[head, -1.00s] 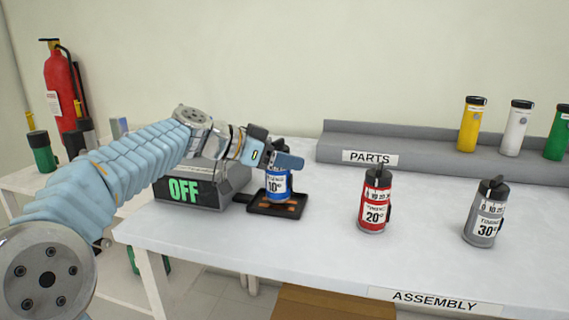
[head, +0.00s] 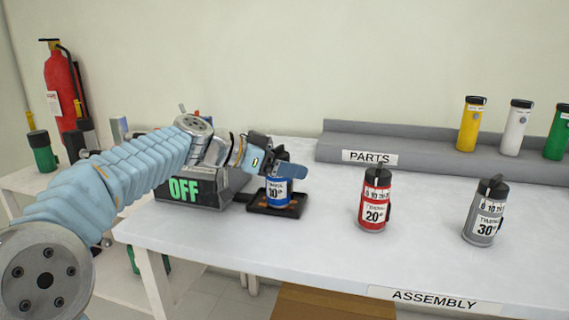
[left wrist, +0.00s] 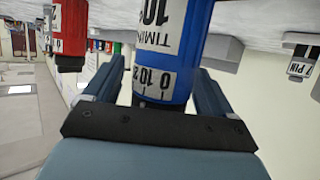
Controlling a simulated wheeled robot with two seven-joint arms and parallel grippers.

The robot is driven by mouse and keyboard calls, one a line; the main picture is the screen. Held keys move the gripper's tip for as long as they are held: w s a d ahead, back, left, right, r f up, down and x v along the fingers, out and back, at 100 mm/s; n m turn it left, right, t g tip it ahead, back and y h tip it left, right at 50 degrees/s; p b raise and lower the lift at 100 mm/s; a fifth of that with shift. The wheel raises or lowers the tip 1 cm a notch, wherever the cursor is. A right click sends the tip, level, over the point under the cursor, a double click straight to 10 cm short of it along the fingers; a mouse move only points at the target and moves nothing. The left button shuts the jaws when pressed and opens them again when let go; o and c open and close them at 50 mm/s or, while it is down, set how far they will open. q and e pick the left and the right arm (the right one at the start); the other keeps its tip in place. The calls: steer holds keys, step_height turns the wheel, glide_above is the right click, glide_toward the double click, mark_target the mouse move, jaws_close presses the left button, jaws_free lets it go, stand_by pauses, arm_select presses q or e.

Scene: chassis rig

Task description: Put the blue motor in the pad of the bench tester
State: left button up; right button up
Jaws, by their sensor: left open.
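The blue motor (head: 278,194), with a white label reading 10, stands upright on the black pad (head: 259,208) of the bench tester (head: 205,188). The tester's display reads OFF in green. My left gripper (head: 285,172) is at the motor's upper part and hides its top. In the left wrist view the blue motor (left wrist: 172,60) is between the two fingers of my left gripper (left wrist: 160,95), which are open with a gap visible on the right side. My right gripper is not in view.
A red motor (head: 374,200) marked 20 and a grey motor (head: 486,212) marked 30 stand on the white table to the right. A grey parts rack (head: 430,153) with yellow, white and green cylinders is behind. The table front is clear.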

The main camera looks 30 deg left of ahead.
arm_select(q)
steer(key=b+v, duration=0.1)
steer(key=v, duration=1.1)
stand_by(0.8)
